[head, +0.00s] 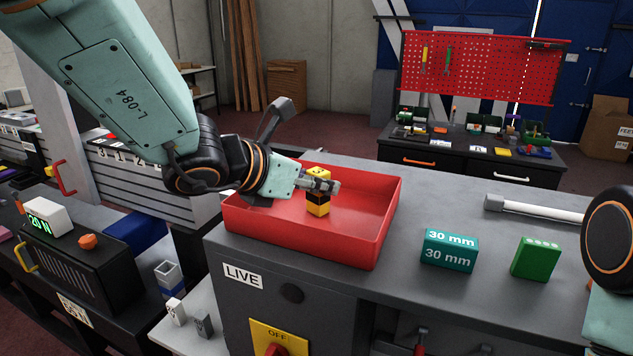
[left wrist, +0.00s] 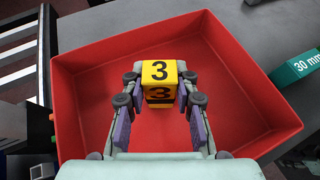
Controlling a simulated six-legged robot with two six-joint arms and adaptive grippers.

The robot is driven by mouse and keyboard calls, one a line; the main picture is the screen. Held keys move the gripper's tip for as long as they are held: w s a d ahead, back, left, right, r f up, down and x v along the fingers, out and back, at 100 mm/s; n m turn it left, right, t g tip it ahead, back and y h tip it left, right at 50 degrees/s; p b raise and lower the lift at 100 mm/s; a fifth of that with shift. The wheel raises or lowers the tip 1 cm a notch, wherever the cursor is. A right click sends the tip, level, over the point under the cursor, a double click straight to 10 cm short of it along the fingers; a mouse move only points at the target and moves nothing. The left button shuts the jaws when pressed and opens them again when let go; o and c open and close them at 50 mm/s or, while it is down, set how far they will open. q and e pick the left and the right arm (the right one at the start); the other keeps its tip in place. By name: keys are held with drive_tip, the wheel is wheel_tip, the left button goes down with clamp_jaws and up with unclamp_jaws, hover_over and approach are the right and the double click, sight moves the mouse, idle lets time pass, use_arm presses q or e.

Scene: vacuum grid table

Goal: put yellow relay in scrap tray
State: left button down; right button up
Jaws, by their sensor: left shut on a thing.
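The yellow relay (head: 318,207) is a small yellow block with a dark band. In the left wrist view the relay (left wrist: 160,72) shows a black 3 on its faces. My left gripper (head: 325,187) is shut on it, with a finger on each side. The red scrap tray (head: 372,228) lies below and around them on the grey table; its walls also show in the left wrist view (left wrist: 235,66). The relay is within the tray's outline; I cannot tell whether it touches the tray floor. My right gripper is not in view; part of my right arm shows at the right edge.
A teal 30 mm block (head: 449,250) and a green block (head: 536,258) stand right of the tray. A white-and-grey rod (head: 535,208) lies behind them. The tabletop (head: 455,200) between tray and rod is clear. A black unit with a 20 N display (head: 80,262) stands at left.

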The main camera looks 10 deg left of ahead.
use_arm(q)
drive_tip(key=shift+s+a, duration=0.1)
drive_tip(key=shift+a, duration=0.05)
drive_tip(key=shift+s+f+b, duration=0.1)
drive_tip(key=shift+s+b, duration=0.15)
drive_tip(key=shift+b, duration=0.1)
drive_tip(key=c, duration=1.4)
unclamp_jaws()
drive_tip(key=shift+d, duration=0.3)
drive_tip(key=shift+o, duration=0.7)
drive_tip(key=shift+w+d, duration=0.1)
drive_tip(key=shift+w, duration=0.1)
drive_tip(key=shift+o, duration=1.1)
drive_tip(key=shift+w+f, duration=0.1)
drive_tip(key=shift+w, duration=0.1)
drive_tip(key=shift+s+a, duration=0.25)
drive_tip(key=shift+a, duration=0.05)
drive_tip(key=shift+d+r+p, duration=0.15)
drive_tip(key=shift+r+p, duration=0.3)
drive_tip(key=shift+p, duration=0.05)
